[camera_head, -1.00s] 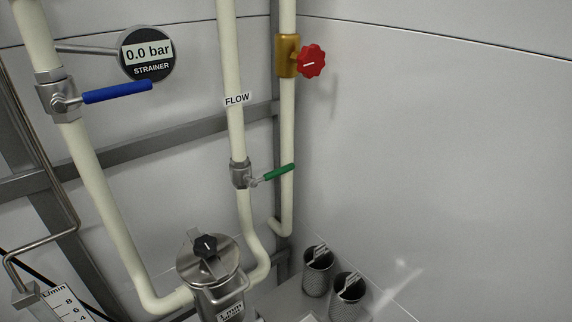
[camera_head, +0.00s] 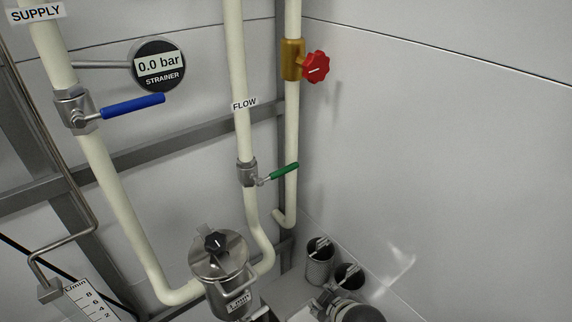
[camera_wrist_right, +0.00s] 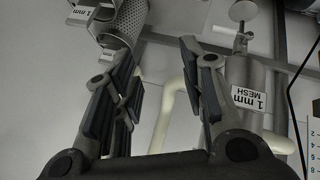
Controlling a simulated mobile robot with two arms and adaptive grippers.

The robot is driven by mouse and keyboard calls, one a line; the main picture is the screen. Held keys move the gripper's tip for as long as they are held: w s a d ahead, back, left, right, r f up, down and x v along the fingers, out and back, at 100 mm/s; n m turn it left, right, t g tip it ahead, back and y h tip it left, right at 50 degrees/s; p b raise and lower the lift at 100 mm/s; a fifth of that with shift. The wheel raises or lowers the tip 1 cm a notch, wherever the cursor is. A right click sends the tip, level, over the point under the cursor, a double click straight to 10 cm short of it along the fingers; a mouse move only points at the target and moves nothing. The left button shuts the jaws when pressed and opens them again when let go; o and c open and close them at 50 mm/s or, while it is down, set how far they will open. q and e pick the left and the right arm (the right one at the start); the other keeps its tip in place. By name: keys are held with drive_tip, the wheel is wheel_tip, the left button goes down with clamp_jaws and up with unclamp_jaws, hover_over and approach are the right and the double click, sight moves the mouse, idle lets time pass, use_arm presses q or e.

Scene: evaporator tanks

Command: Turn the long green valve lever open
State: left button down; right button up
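The long green valve lever (camera_head: 279,174) sticks out to the right from a metal valve body (camera_head: 247,173) on the pale pipe below the FLOW label (camera_head: 244,104). It lies crosswise to that pipe and slopes slightly up. My right gripper (camera_head: 335,302) enters at the bottom of the head view, below and right of the lever and apart from it. In the right wrist view the right gripper (camera_wrist_right: 158,90) is open, with nothing between its fingers. The lever is not distinguishable there. My left gripper is not in view.
A blue lever (camera_head: 133,106), a 0.0 bar gauge (camera_head: 159,66) and a red knob (camera_head: 315,67) stand around the pipes. A strainer pot (camera_head: 217,258) is below the green lever. Mesh baskets (camera_head: 319,262) stand near my right gripper. The right wall is bare.

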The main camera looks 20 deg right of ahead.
drive_tip(key=w+r+n+t, duration=0.5)
drive_tip(key=w+r+n, duration=0.1)
drive_tip(key=w+r, duration=0.6)
drive_tip(key=n+t, duration=0.4)
drive_tip(key=n, duration=0.2)
approach(287, 172)
drive_tip(key=shift+m, duration=0.3)
drive_tip(key=shift+w+d+f+p, duration=0.1)
drive_tip(key=shift+w+f+p, duration=0.15)
drive_tip(key=shift+w, duration=1.6)
drive_tip(key=shift+w+d+f+p, duration=0.1)
drive_tip(key=shift+w+f+p, duration=0.15)
drive_tip(key=shift+w, duration=1.55)
drive_tip(key=shift+w+d+f+p, duration=0.1)
drive_tip(key=shift+w+f+p, duration=0.15)
drive_tip(key=shift+w, duration=1.6)
drive_tip(key=shift+a, duration=0.1)
clamp_jaws()
